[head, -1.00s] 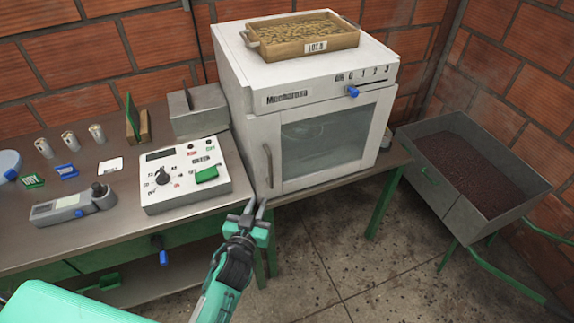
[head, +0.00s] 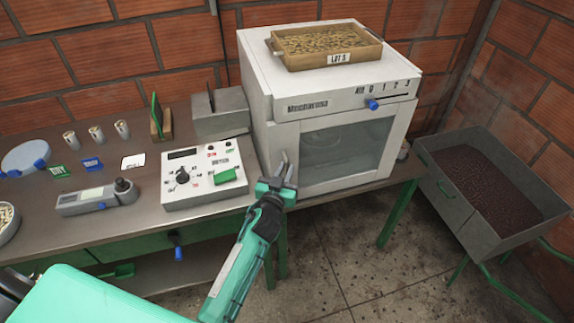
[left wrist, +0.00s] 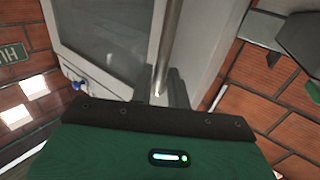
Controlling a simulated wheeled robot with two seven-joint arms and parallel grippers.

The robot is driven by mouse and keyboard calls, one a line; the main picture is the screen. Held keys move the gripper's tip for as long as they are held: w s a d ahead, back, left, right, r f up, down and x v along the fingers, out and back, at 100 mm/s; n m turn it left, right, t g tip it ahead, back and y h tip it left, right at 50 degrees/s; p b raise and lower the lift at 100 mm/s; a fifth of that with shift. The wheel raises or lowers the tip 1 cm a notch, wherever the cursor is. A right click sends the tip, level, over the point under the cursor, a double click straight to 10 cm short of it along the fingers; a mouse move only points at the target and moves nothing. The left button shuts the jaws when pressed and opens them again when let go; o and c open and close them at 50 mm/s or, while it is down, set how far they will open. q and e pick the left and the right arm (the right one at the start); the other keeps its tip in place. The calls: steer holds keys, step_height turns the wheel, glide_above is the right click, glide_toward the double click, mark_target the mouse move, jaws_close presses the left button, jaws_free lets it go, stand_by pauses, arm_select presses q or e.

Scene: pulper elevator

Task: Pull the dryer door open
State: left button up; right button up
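The dryer (head: 300,72) is a white box with a glass-fronted door (head: 345,155) that looks shut. Its upright bar handle is mostly hidden by my left gripper in the head view. My left gripper (head: 283,165) is at the door's left edge, at handle height, with its fingers apart. In the left wrist view the metal handle (left wrist: 169,40) runs down between the two dark fingers (left wrist: 161,88). I see no clear contact between fingers and handle. My right gripper is not in view.
A wooden tray labelled LOT 5 (head: 338,57) sits on the dryer. A white control box (head: 203,172) and a grey moisture meter (head: 97,197) stand on the bench to the left. A metal bin of dark beans (head: 480,200) is at the right. The floor in front is clear.

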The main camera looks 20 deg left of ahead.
arm_select(q)
steer(key=shift+w, duration=0.85)
jaws_close()
